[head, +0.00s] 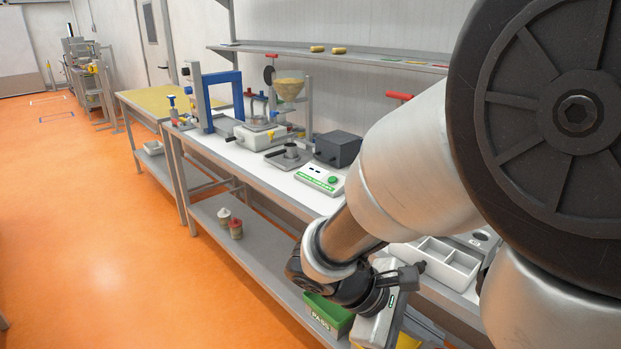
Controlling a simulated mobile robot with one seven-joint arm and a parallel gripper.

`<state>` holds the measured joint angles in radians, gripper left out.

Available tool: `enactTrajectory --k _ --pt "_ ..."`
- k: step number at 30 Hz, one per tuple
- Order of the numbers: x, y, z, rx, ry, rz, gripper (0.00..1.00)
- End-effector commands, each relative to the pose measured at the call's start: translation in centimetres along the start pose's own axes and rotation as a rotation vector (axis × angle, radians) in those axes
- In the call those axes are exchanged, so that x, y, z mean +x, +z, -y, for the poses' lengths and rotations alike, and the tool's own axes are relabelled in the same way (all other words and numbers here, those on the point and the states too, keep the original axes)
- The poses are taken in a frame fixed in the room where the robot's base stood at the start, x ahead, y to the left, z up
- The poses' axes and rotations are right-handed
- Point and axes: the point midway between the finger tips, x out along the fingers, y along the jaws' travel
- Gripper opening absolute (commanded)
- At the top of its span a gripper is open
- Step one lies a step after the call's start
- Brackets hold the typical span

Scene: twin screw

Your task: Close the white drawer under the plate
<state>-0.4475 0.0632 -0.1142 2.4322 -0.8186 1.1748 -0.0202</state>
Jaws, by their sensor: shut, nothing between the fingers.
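A white boxy unit (262,134) stands on the workbench, with a small grey metal plate and cup (260,123) on top. I cannot make out for certain a drawer in it, or whether one is open. My gripper (378,326) is low in the picture, at the bench's front edge, well to the right of and nearer than the white unit. Its body shows; the bottom edge of the picture cuts it off and the fingertips are hard to see. It is shut and holds nothing visible.
A white compartment tray (451,264) and a green bin (328,312) are close to my gripper. A white control box (320,180), a dark grey box (338,148) and a blue frame (222,100) stand on the bench. The orange floor (110,240) at left is clear.

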Motion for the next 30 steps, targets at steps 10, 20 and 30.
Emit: enactTrajectory --k 10,20,30 --pt "1.3 -11.4 -3.9 -0.680 0.639 0.407 0.00" --pt "0.6 -15.7 -4.5 -0.843 0.837 0.488 0.00" --pt "4.5 -15.2 -9.5 -0.838 0.831 0.488 0.00"
